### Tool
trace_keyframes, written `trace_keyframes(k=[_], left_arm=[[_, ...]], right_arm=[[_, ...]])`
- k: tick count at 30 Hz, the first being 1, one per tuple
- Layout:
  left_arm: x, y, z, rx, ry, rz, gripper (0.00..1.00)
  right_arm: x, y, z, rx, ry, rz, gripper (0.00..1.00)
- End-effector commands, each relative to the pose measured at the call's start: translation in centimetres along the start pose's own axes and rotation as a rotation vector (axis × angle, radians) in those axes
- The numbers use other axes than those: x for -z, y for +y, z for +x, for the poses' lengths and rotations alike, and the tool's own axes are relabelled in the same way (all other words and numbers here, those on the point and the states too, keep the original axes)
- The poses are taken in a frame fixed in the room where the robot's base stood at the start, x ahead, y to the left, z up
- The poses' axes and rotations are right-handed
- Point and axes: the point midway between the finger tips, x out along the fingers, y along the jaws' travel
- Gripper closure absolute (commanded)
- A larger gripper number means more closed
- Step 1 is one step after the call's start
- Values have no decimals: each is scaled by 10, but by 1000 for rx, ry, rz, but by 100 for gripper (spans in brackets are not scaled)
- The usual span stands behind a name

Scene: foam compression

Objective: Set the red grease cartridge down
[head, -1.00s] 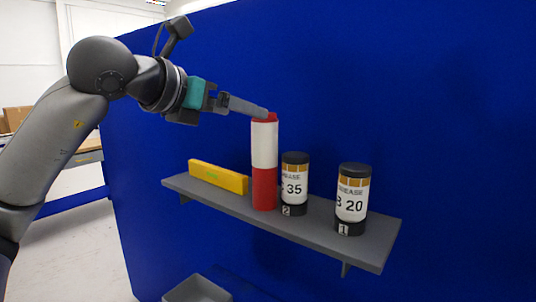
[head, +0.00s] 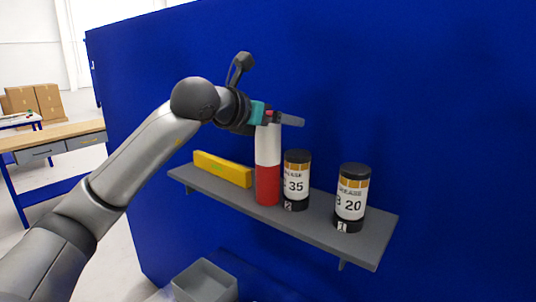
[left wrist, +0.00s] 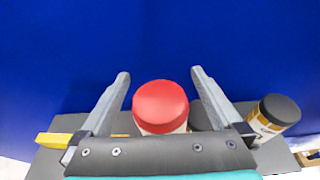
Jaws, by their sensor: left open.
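The red grease cartridge (head: 268,185), with a wide white band, stands upright on the grey shelf (head: 330,238). Its round red cap shows in the left wrist view (left wrist: 161,104). My left gripper (head: 290,119) is at the top of the cartridge, its fingers pointing right. In the left wrist view my left gripper (left wrist: 161,73) is open, with one finger on each side of the cap and a gap on both sides. The palm edge hides the cartridge's lower part there. My right gripper is not in view.
A black-capped cartridge marked 35 (head: 296,182) stands close right of the red one. Another marked 20 (head: 351,200) stands farther right. A yellow block (head: 222,169) lies at the shelf's left. A blue panel (head: 430,120) rises behind. A grey bin (head: 206,282) sits below.

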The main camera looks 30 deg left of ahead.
Motion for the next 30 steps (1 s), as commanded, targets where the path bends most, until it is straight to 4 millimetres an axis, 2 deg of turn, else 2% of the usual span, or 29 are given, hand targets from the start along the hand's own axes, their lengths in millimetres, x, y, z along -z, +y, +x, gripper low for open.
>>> trace_keyframes(k=[5, 30], left_arm=[[0, 0, 0, 0, -1, 0, 1], [0, 0, 0, -1, -1, 0, 95]], right_arm=[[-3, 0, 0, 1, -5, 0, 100], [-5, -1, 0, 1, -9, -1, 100]])
